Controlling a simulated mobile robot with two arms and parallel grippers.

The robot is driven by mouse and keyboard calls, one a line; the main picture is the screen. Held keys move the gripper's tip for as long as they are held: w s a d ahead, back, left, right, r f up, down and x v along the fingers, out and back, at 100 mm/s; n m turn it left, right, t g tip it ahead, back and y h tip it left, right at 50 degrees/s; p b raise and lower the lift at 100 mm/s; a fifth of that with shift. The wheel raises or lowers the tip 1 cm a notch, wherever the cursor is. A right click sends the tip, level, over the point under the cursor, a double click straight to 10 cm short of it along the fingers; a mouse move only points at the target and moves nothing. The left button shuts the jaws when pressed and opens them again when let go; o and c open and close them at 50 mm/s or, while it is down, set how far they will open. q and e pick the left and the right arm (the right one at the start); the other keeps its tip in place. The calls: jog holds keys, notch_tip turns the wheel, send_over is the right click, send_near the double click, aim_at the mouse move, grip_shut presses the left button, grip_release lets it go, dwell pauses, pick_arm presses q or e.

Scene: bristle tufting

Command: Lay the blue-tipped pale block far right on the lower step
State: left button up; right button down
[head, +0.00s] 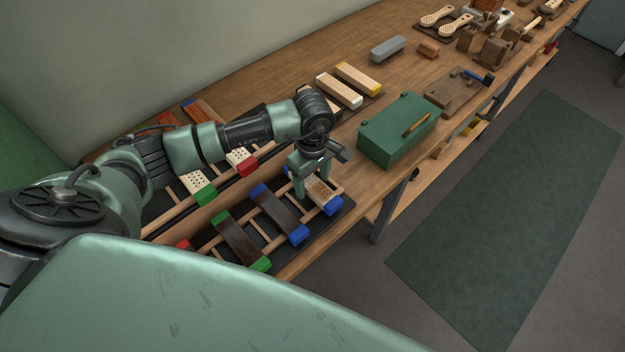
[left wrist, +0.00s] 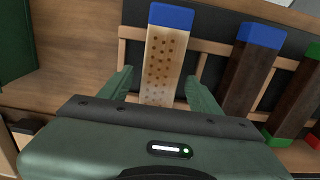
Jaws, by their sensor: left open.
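The pale block with a blue tip and dotted rows of holes (head: 318,190) lies at the far right of the lower step (head: 347,206), across its wooden rails. It also shows in the left wrist view (left wrist: 165,62), with its blue end at the top. My left gripper (head: 312,182) is right above it, pointing down. In the left wrist view its open fingers (left wrist: 161,85) stand on either side of the block, with gaps visible. The block's far end is hidden by the gripper. My right gripper is not in view.
A dark blue-tipped block (head: 280,212) and a dark green-tipped block (head: 240,243) lie left of it on the lower step. Pale green-tipped (head: 196,183) and red-tipped (head: 240,158) blocks lie on the upper step. A green box (head: 398,137) stands to the right.

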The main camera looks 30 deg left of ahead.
aim_at(312, 183)
pick_arm(q)
notch_tip(312, 183, up, 12)
jog(key=b, duration=0.2)
jog(key=shift+f+b, duration=0.2)
jog(key=shift+b, duration=0.2)
